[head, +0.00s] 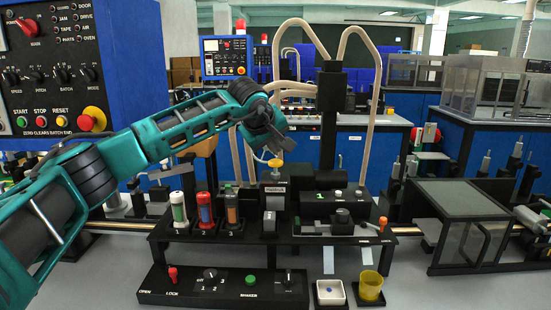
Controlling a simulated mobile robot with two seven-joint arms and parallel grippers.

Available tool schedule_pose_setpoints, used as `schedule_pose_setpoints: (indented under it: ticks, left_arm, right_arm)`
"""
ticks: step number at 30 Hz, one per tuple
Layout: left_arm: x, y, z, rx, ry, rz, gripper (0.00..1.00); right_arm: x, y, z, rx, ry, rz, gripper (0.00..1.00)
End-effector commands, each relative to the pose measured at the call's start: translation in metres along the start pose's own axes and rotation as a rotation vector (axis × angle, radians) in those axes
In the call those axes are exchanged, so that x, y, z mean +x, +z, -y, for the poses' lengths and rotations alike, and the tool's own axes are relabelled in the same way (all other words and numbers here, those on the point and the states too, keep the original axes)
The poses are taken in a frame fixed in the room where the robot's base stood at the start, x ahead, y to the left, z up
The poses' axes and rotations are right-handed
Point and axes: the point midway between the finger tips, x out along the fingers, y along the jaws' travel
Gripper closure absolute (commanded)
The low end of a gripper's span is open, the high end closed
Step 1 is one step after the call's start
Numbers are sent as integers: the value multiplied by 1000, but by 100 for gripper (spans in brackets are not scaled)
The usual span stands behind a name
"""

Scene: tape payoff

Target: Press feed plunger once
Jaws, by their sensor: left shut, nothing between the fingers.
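A round yellow cap (275,163) tops a short post on the black station near the middle of the head view; it appears to be the feed plunger. A dark block (273,197) stands below it. My left gripper (276,146) is shut and empty, pointing down just above the yellow cap. I cannot tell whether its tips touch the cap. My right gripper is not in view.
Numbered tubes in white, red and orange (206,209) stand left of the post. A control box (224,288) with a red lever and green button lies in front. A white dish (330,293) and yellow cup (370,286) sit beside it. A glass-sided case (462,222) stands right.

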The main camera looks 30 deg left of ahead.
Motion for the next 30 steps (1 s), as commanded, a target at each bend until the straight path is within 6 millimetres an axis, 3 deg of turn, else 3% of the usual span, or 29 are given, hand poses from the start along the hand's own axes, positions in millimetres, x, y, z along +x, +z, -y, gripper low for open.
schedule_pose_setpoints:
  ticks: [7,15,30]
  left_arm:
    - [-4,-3,-3,0,2,-1,100]
    - [-22,-16,-17,0,2,-1,100]
    - [-35,-26,-26,0,1,-1,100]
  right_arm:
    - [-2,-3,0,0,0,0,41]
    - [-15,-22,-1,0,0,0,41]
    - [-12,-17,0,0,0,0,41]
